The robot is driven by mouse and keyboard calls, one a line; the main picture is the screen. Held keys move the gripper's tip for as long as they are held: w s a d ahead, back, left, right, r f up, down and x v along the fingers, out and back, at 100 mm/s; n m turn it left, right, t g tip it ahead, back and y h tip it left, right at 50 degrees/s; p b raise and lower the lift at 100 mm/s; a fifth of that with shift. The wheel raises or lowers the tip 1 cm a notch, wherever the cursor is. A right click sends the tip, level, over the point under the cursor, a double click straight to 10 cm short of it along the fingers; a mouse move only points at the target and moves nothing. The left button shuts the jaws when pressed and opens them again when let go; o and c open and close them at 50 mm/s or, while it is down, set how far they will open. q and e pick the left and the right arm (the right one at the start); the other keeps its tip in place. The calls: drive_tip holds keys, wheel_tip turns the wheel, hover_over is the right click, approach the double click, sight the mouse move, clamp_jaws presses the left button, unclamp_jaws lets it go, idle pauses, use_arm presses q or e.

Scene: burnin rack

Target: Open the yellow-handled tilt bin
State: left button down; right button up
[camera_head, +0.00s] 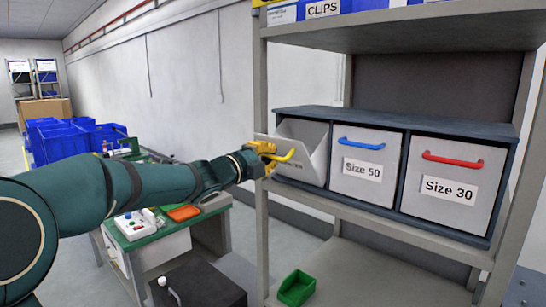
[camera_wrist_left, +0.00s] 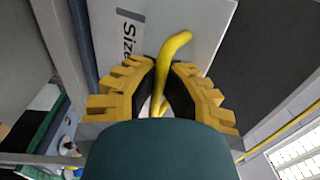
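The yellow-handled tilt bin (camera_head: 308,150) is the leftmost of three grey bins in a dark cabinet on the rack shelf. Its front is tilted out towards me, with a gap at the top, so it stands open. My left gripper (camera_head: 267,158) is at its yellow handle (camera_head: 287,156). In the left wrist view the yellow handle (camera_wrist_left: 173,47) passes between the fingertips of the left gripper (camera_wrist_left: 164,72), which appear closed around it. The bin's front (camera_wrist_left: 205,20) with part of a "Size" label lies just beyond. My right gripper is not in view.
The blue-handled "Size 50" bin (camera_head: 367,162) and red-handled "Size 30" bin (camera_head: 452,182) beside it are closed. A rack post (camera_head: 262,110) stands close by the left gripper. A green bin (camera_head: 296,288) sits on the lower shelf. A workbench (camera_head: 150,236) stands behind my left arm.

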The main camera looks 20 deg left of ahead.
use_arm(q)
drive_tip(key=shift+s+a+f+b, duration=0.1)
drive_tip(key=shift+s+f+b, duration=0.3)
drive_tip(key=shift+f, duration=0.1)
drive_tip(key=c, duration=1)
unclamp_jaws()
drive_tip(key=shift+c, duration=0.2)
drive_tip(key=v, duration=1.2)
